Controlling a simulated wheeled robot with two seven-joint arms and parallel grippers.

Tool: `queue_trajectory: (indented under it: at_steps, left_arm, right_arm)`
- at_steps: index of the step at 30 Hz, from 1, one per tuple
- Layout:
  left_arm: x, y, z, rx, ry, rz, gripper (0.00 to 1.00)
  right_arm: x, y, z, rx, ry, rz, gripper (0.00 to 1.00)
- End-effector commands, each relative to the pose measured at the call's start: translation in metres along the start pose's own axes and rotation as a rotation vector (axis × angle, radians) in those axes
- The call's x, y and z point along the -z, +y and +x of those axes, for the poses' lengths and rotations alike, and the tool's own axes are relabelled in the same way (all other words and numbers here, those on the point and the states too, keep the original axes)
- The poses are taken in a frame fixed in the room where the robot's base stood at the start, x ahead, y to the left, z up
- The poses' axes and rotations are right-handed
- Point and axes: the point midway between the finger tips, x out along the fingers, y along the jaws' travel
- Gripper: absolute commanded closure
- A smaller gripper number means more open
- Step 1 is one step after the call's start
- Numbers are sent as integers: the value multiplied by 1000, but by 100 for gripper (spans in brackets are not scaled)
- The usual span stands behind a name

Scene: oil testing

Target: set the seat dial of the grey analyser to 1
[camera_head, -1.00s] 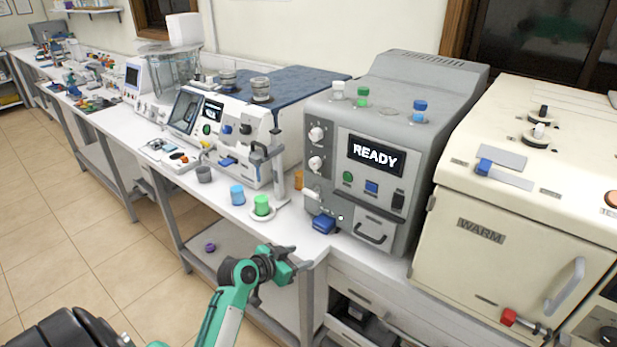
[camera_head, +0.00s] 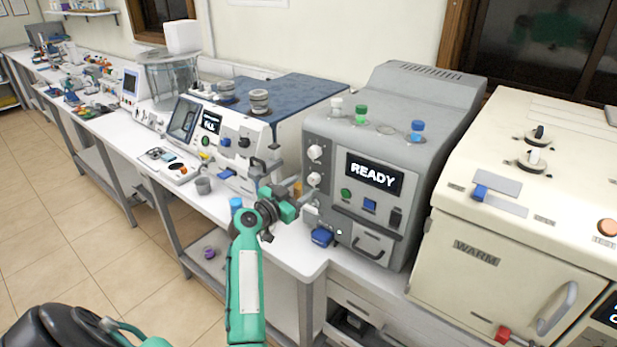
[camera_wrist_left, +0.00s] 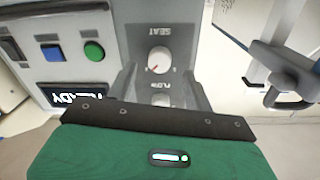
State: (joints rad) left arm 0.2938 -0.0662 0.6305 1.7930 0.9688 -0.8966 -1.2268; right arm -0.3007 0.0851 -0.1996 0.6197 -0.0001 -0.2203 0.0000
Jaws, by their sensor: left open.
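The grey analyser (camera_head: 335,245) shows READY on its screen. Its seat dial (camera_head: 314,178) is the lower of two white knobs on the front. In the left wrist view, turned about upside down, the seat dial (camera_wrist_left: 159,60) has a red mark pointing to the picture's lower left; I cannot read its number. My left gripper (camera_head: 298,188) is open just in front of and left of the dial. In the wrist view its two fingers (camera_wrist_left: 160,84) stand apart, with the dial seen beyond and between them. My right gripper is not in view.
The flow dial (camera_head: 315,152) sits just above the seat dial. A blue part (camera_head: 321,237) juts out low on the analyser. The cream WARM oven (camera_head: 465,290) stands at the right.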

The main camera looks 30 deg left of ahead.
Motion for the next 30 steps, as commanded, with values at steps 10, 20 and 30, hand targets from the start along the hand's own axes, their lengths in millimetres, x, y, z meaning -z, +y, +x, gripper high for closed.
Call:
queue_trajectory:
  at_steps: [10, 20, 30]
  left_arm:
    - [0, 0, 35, -1, -1, -1, 48]
    - [-1, 1, 37, -1, -1, 0, 50]
    - [-1, 1, 37, -1, -1, -1, 93]
  right_arm:
    - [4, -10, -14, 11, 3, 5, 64]
    - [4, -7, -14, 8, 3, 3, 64]
    - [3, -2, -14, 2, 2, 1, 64]
